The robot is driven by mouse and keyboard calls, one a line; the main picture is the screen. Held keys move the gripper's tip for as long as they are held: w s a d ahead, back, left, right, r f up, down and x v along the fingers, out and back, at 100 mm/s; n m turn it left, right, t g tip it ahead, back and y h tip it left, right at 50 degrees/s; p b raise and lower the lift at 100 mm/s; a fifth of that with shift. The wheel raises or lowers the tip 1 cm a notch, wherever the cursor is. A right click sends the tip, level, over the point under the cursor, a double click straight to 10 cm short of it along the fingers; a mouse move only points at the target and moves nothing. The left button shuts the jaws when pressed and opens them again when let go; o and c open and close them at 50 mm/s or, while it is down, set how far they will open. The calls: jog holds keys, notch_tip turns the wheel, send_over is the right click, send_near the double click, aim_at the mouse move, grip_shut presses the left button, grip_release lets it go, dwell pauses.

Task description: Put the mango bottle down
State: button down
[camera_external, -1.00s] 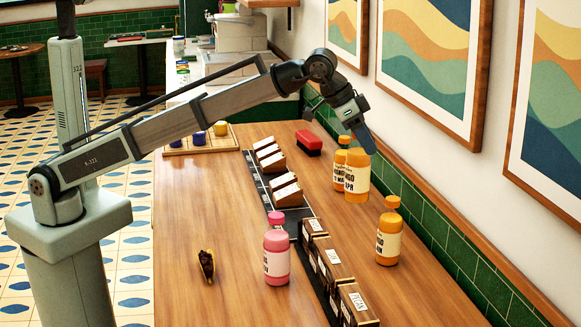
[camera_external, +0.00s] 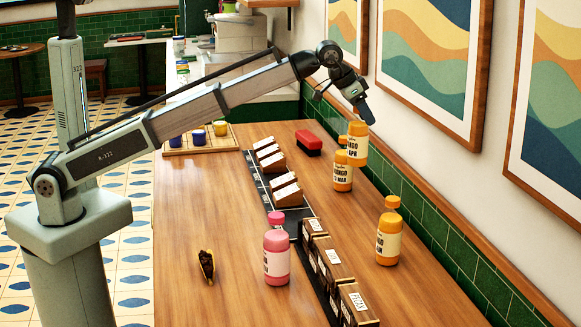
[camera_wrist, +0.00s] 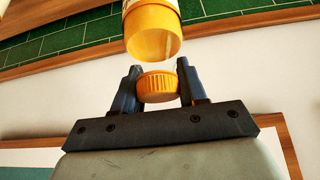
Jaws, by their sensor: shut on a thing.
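My gripper (camera_external: 361,119) is shut on the cap of an orange mango bottle (camera_external: 356,148) with a cream label whose last line seems to read APR. The bottle hangs nearly upright and appears to be in the air, close to the wall. In the wrist view its orange cap (camera_wrist: 157,87) sits between my fingers, with its orange body (camera_wrist: 153,35) beyond. A second mango bottle (camera_external: 343,176), its label ending in MAR, stands on the counter just below and left of it. A third mango bottle (camera_external: 388,240) stands nearer the camera.
The wooden counter (camera_external: 200,215) is largely clear at left. A dark-topped yellow item (camera_external: 206,265) lies front left. The tiled wall (camera_external: 448,265) bounds the right.

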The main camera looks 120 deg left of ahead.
aim_at(363, 155)
jog(key=shift+f, duration=6.4)
jog(key=c, duration=1.1)
grip_release()
jog(key=shift+f, duration=0.1)
jog(key=o, duration=0.5)
jog(key=shift+r, duration=0.2)
jog(key=v, duration=1.2)
